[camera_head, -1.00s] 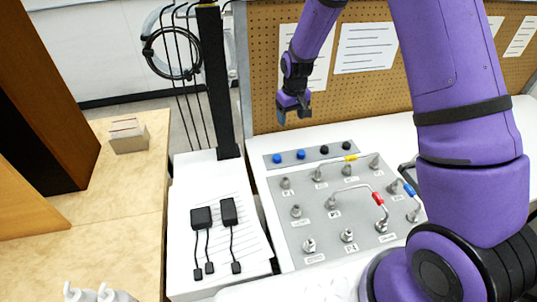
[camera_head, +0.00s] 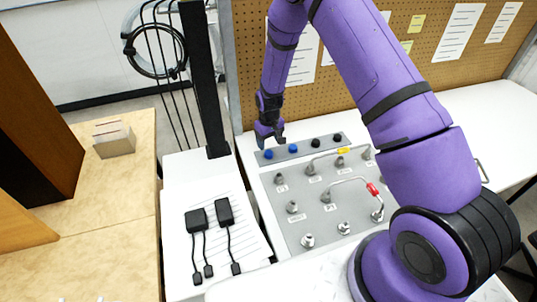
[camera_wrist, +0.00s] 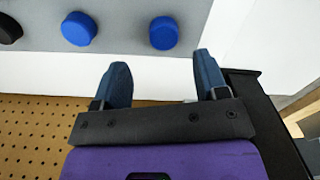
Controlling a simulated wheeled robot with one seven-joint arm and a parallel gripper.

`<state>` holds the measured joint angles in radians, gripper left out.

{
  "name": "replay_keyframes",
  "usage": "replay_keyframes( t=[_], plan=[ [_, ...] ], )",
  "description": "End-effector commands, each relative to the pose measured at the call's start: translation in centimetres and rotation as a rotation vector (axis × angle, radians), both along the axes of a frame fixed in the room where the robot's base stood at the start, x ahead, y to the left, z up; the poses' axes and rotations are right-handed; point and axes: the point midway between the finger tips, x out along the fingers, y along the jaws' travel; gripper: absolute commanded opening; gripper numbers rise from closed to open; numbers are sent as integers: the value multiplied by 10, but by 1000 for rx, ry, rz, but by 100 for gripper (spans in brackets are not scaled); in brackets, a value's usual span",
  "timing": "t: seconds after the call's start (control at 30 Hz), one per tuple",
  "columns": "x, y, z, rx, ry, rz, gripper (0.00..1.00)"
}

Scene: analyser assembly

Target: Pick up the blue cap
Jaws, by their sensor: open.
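Two blue caps sit on the far strip of the grey panel, the left blue cap (camera_head: 268,154) at its left end and the other blue cap (camera_head: 293,149) beside it. My gripper (camera_head: 270,142) points down just above and behind the left cap. In the wrist view, the gripper (camera_wrist: 160,66) has its two blue fingers apart with nothing between them. One blue cap (camera_wrist: 163,32) lies ahead of the gap, roughly centred on it, not between the fingertips. The other blue cap (camera_wrist: 79,28) is farther left.
Black caps (camera_head: 315,142) continue the row to the right. The grey panel (camera_head: 325,228) carries several metal fittings and bent tubes. A pegboard (camera_head: 245,60) rises close behind, and a black post (camera_head: 204,80) stands to the left. Two black devices (camera_head: 197,220) lie on the white surface left of the panel.

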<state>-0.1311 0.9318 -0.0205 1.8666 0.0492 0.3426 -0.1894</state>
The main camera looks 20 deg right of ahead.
Motion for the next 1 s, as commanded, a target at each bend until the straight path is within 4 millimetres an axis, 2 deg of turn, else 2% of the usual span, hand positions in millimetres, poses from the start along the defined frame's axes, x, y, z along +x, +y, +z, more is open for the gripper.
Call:
replay_keyframes(
  t=[0.4,0.63,0.67,0.87,0.9,1.0],
  plan=[
    [-6,4,-48,-1,2,1,67],
    [-5,4,-50,0,1,0,67],
    [-5,4,-50,0,1,0,64],
    [-5,4,-50,0,1,0,18],
    [-5,4,-50,0,1,0,15],
    [-5,4,-50,0,1,0,15]
  ],
)
